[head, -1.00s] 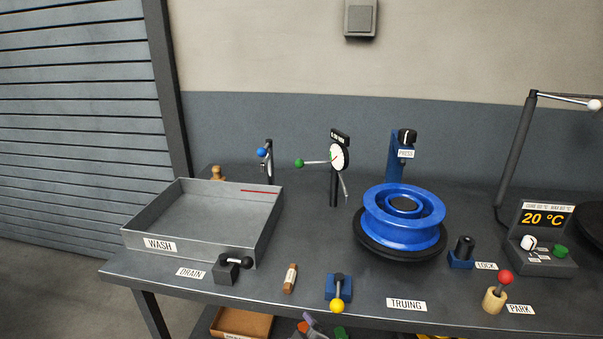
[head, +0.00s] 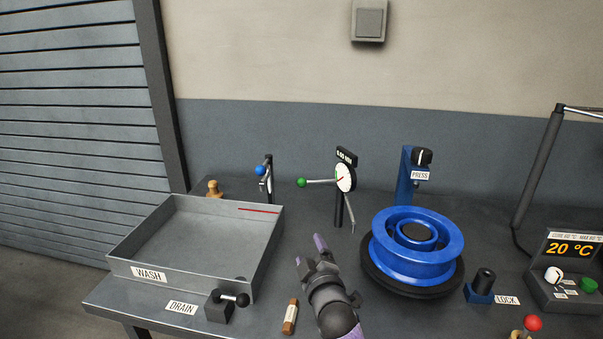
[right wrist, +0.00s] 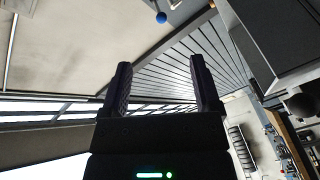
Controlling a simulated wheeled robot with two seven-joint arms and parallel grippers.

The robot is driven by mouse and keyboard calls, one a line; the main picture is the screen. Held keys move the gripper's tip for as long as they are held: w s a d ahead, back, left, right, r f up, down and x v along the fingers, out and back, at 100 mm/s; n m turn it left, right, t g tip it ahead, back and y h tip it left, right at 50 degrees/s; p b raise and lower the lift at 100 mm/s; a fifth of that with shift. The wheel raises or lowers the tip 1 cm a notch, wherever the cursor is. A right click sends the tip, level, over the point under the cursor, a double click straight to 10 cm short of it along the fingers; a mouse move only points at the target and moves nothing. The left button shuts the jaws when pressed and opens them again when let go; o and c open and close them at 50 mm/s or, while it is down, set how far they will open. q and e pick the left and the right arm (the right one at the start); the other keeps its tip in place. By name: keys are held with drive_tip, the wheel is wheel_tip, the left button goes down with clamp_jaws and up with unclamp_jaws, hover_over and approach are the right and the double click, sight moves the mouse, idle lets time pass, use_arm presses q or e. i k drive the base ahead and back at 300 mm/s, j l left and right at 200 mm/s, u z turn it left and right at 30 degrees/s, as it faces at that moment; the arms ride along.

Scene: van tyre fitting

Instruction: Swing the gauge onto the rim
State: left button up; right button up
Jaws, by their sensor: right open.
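The gauge (head: 345,178) has a white dial on a dark post behind the bench's middle. A thin rod with a green ball (head: 302,182) sticks out to its left, and a thin probe hangs down at its right. The blue rim (head: 416,257) lies flat on a black tyre to the right of the gauge, apart from the probe. My right gripper (head: 311,252) is in front of and below the gauge, left of the rim. It is open and empty, its two fingers (right wrist: 161,85) apart in the right wrist view. My left gripper is not in view.
The wash tray (head: 170,283) is on the left, with the drain lever (head: 228,302) before it. A blue-ball post (head: 262,171) stands behind the tray. The press (head: 413,177) stands behind the rim, the lock (head: 482,285) at its right.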

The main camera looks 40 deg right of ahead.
sight(345, 180)
drive_tip(key=i+l, duration=0.75)
drive_tip(key=l, duration=0.2)
